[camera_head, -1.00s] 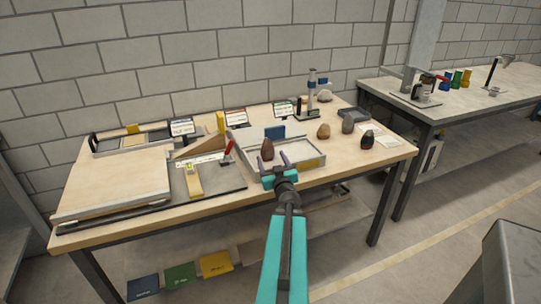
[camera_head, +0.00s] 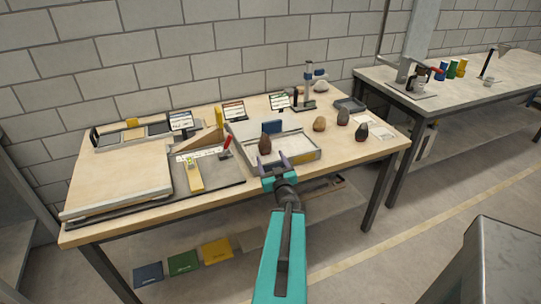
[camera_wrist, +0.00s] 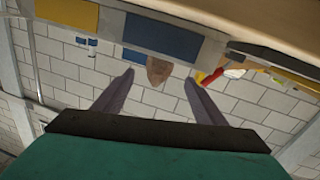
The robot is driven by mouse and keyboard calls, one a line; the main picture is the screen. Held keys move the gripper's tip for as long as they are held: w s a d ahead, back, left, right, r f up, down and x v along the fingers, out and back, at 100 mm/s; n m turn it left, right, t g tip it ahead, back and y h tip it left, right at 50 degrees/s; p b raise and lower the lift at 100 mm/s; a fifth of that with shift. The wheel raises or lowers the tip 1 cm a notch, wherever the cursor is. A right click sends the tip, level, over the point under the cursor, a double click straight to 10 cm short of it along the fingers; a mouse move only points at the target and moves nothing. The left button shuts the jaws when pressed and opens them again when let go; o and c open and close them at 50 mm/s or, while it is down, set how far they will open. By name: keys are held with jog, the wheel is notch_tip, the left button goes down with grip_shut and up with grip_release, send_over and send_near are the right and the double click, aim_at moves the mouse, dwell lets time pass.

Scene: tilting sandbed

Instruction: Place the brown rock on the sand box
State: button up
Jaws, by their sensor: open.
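A dark brown rock (camera_head: 265,145) stands upright at the left part of a shallow grey tray (camera_head: 318,154) on the workbench. My gripper (camera_head: 284,162) is open and empty at the tray's front edge, just right of and nearer than the rock. In the wrist view the brown rock (camera_wrist: 158,70) shows beyond the open fingers, in line with the gap between them and apart from both. A wide, pale, sand-coloured bed (camera_head: 115,185) lies at the bench's left; I cannot tell for sure if it is the sand box.
A tan rock (camera_head: 319,124), a grey rock (camera_head: 343,117) and a dark rock (camera_head: 361,132) stand right of the tray. A blue block (camera_head: 271,127) is at its back. A red-handled tool (camera_head: 226,147) and a wooden wedge (camera_head: 202,139) lie left of it.

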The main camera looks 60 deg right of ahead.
jog(key=shift+s+a+r+p, duration=0.15)
jog(key=shift+p, duration=0.4)
jog(key=shift+s+a+p, duration=0.25)
jog(key=shift+p, duration=0.45)
jog(key=shift+s, duration=0.1)
jog(key=shift+s, duration=0.1)
